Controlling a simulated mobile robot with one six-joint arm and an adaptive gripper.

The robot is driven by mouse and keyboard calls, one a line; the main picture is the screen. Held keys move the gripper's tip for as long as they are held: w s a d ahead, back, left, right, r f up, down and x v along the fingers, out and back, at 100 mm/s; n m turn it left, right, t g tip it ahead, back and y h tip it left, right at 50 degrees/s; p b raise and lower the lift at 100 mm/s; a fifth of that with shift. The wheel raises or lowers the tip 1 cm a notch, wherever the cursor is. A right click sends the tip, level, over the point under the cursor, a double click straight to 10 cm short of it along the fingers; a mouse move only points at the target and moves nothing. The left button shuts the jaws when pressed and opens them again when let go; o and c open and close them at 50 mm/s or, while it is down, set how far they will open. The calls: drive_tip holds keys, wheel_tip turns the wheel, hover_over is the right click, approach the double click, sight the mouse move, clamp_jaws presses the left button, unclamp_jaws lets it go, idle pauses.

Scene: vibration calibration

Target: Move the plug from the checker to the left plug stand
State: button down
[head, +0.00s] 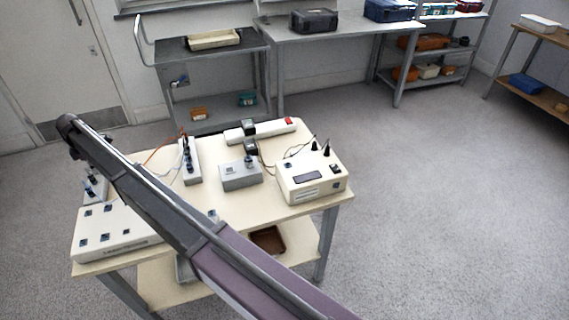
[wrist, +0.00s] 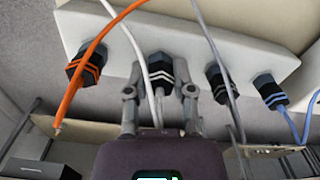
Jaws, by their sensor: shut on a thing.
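In the wrist view, my gripper (wrist: 160,92) is shut on a dark plug with white bands (wrist: 160,68), which has a white cable. The plug is at a pale plug stand (wrist: 195,35); I cannot tell how fully it is seated. Plugs with orange (wrist: 85,66), grey (wrist: 218,80) and blue (wrist: 268,88) cables are on the same stand. In the head view, a pale stand (head: 97,197) at the table's left shows partly behind my arm, which hides my gripper. A cream box with a display (head: 313,178), possibly the checker, sits at the right.
Another plug stand (head: 191,172), a grey box (head: 240,178) and a power strip (head: 268,130) are on the table. A socket panel (head: 117,245) lies at front left, partly behind my arm. Loose cables cross the left side. Floor right of the table is clear.

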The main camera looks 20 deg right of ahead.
drive_tip(key=shift+f, duration=0.1)
idle(0.7)
drive_tip(key=shift+c, duration=2)
unclamp_jaws()
drive_tip(key=shift+r, duration=0.2)
drive_tip(key=shift+r+p, duration=2.35)
drive_tip(key=shift+p, duration=0.05)
